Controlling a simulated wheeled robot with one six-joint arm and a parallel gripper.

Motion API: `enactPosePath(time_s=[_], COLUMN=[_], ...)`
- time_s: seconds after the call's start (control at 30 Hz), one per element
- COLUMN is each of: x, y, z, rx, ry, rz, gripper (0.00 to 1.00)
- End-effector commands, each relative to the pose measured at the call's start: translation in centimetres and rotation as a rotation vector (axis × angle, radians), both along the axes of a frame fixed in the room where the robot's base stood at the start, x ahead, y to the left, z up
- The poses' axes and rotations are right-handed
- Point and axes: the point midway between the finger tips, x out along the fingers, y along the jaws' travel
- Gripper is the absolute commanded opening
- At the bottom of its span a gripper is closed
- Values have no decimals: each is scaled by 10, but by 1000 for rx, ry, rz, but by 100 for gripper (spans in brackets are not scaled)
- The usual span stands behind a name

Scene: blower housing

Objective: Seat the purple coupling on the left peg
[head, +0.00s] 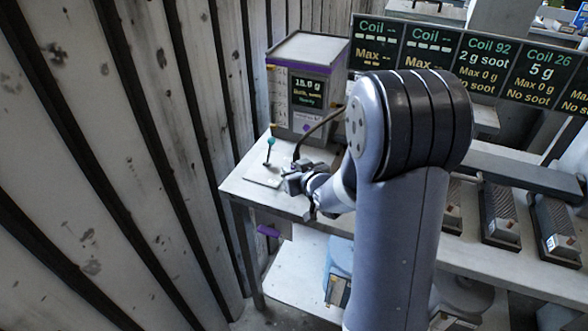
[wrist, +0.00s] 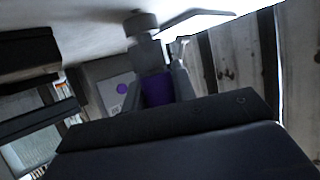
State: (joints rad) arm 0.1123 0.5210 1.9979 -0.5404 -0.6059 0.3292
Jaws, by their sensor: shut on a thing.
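My gripper (wrist: 158,88) is shut on the purple coupling (wrist: 157,92), which shows between the two grey fingers in the wrist view. A grey rounded part (wrist: 141,24) shows just beyond the fingers; I cannot tell what it is. In the head view my gripper (head: 294,181) is over the left end of the bench, and the coupling cannot be made out there. A thin upright stem with a teal ball (head: 270,142) stands on a pale plate just left of my gripper. I cannot tell whether it is the left peg, and no other peg is clear.
A grey box with a display (head: 303,90) stands behind my gripper on the bench (head: 245,188). A corrugated wall (head: 130,160) runs close along the left. A purple piece (head: 268,231) is below the bench's front edge. Dark ribbed units (head: 500,215) line the right.

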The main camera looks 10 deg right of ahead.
Motion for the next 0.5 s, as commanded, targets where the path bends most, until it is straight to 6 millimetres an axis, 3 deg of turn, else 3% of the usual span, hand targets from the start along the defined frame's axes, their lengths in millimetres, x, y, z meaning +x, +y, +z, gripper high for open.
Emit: enactPosePath(time_s=[0.23, 0.27, 0.5], x=[0, 0, 0], y=[0, 0, 0], z=[-6, -5, -5], rx=[0, 0, 0], ry=[-1, -1, -1], rz=[0, 0, 0], gripper=[0, 28, 48])
